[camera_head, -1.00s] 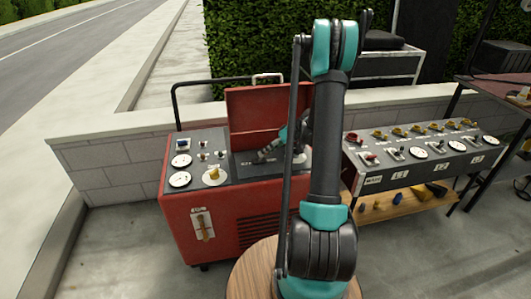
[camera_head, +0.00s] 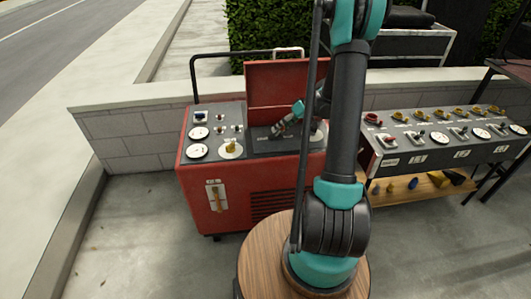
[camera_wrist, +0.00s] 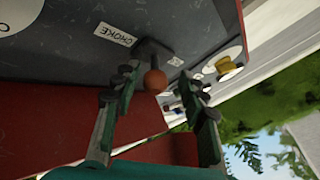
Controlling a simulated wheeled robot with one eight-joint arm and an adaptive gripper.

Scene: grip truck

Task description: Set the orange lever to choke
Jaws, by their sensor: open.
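The orange lever has a round orange knob (camera_wrist: 155,80) on a dark arm that comes from a slot in the dark panel (camera_wrist: 60,50). A white label reading CHOKE (camera_wrist: 115,34) sits beside its base in the wrist view. My gripper (camera_wrist: 157,82) is open, with one finger on each side of the knob. Gaps show between the knob and the fingers, and I see no contact. In the head view my gripper (camera_head: 277,130) is low over the top panel of the red machine (camera_head: 245,190). The lever cannot be made out there.
The machine's raised red lid (camera_head: 285,88) stands behind my gripper. Gauges (camera_head: 197,151) and a yellow knob (camera_head: 231,147) lie to its left. A second control bench (camera_head: 440,145) with several switches stands at the right. A yellow knob (camera_wrist: 226,64) shows near the right finger.

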